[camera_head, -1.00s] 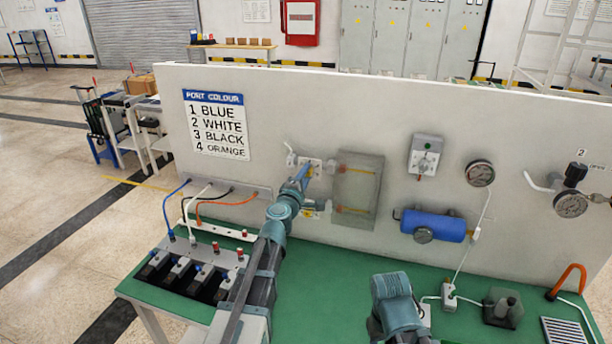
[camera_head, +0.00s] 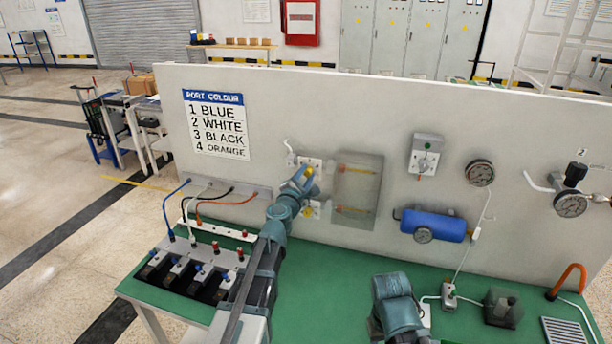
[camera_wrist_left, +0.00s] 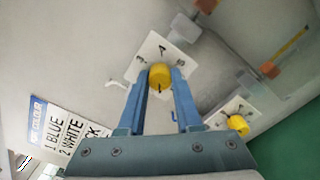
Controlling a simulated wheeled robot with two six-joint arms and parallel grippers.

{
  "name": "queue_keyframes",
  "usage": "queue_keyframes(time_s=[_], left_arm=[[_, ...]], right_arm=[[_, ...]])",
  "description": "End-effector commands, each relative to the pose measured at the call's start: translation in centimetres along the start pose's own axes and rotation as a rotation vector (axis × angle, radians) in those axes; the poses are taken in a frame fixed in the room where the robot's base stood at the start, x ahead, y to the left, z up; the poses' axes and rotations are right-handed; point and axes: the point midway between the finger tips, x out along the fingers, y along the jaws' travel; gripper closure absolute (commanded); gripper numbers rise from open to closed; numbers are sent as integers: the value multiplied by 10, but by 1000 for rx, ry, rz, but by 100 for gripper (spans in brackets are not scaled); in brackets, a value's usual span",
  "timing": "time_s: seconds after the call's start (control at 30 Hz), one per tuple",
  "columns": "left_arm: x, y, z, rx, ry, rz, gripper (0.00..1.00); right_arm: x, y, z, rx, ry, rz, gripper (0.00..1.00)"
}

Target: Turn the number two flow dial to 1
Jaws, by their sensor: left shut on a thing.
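A yellow flow dial (camera_head: 309,171) sits on a white plate on the upright panel; it also shows in the left wrist view (camera_wrist_left: 160,77). My left gripper (camera_head: 302,178) is shut on this dial, one finger on each side of it in the left wrist view (camera_wrist_left: 160,88). Marks around its plate are small, and the dial's exact setting is hard to read. A second yellow dial (camera_wrist_left: 238,124) sits on its own plate, lower and to the right in the wrist view. I cannot read which dial is number two. My right arm shows low in the head view, its fingertips not visible.
A translucent box (camera_head: 358,190) is fixed just right of the dials. A blue tank (camera_head: 436,225) and gauges are further right. Left are coloured cables and a black-slotted unit (camera_head: 190,270) on the green bench (camera_head: 330,290). A port colour sign (camera_head: 215,125) hangs upper left.

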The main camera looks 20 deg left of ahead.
Motion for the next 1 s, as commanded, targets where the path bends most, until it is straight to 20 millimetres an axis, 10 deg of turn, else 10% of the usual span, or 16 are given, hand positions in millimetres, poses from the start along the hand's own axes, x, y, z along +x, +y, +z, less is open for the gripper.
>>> queue_keyframes(time_s=[0.47,0.5,0.63,1.0], left_arm=[[-2,-1,0,-12,-1,-1,100],[-2,-1,0,-12,-1,-1,63],[-2,-1,0,-12,-1,-1,40],[-2,0,0,-11,0,0,37]], right_arm=[[1,0,0,0,0,0,50],[1,0,0,0,0,0,50],[1,0,0,0,0,0,50],[0,0,0,0,0,0,50]])
